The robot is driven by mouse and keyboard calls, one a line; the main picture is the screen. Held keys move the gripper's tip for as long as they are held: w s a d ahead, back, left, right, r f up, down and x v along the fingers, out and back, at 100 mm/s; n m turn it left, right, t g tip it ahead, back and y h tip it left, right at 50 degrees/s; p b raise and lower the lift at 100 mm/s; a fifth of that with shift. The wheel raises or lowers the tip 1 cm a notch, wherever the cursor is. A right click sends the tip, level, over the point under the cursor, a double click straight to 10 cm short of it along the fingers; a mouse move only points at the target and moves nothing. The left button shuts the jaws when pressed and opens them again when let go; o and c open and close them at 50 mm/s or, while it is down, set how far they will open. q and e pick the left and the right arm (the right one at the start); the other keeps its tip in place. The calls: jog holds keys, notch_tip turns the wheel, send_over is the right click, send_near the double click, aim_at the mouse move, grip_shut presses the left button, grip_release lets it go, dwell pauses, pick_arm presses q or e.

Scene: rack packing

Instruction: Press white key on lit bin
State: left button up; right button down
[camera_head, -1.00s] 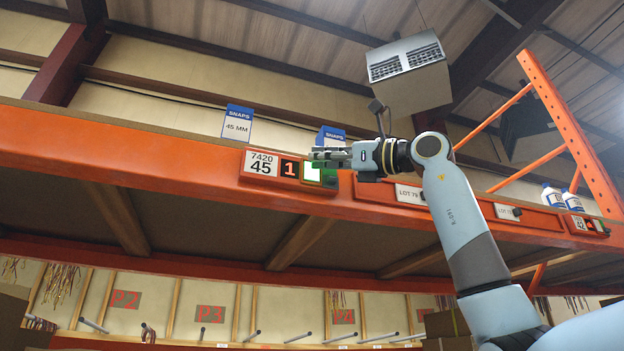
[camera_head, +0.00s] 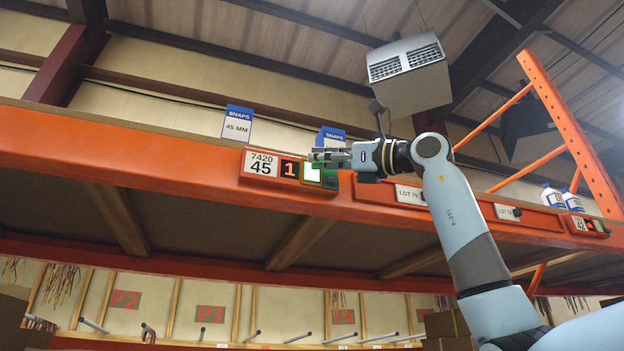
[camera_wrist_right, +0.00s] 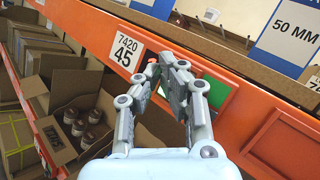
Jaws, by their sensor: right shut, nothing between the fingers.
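The lit bin's module is on the orange shelf beam, with a "7420 45" label (camera_head: 260,163), an orange-red "1" display (camera_head: 290,169) and a bright white key (camera_head: 312,175) in a green surround. My right gripper (camera_head: 313,157) is shut and empty. Its fingertips are in front of the key's upper edge and partly cover it. I cannot tell whether they touch it. In the wrist view the closed fingers (camera_wrist_right: 170,64) are beside the label (camera_wrist_right: 124,50), and the green surround (camera_wrist_right: 216,94) shows behind them. The white key is mostly hidden there. My left gripper is out of view.
The orange beam (camera_head: 120,150) runs across the view. Blue-and-white "SNAPS" cards (camera_head: 237,124) stand on the shelf above it. Another module (camera_head: 588,226) is at the right end. Open cardboard boxes (camera_wrist_right: 60,112) lie below the beam in the wrist view.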

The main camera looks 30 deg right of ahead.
jog(key=shift+w+d, duration=0.1)
jog(key=shift+w, duration=0.25)
jog(key=shift+w+d+p, duration=0.1)
jog(key=shift+w+p, duration=0.3)
jog(key=shift+p, duration=0.2)
dwell(0.5)
dwell(0.3)
jog(key=shift+s+a, duration=0.2)
jog(key=shift+s, duration=0.6)
jog(key=shift+b, duration=0.3)
jog(key=s, duration=0.2)
jog(key=s+a+b, duration=0.1)
jog(key=s, duration=0.2)
jog(key=shift+a, duration=0.1)
jog(key=shift+w, duration=0.1)
dwell(0.4)
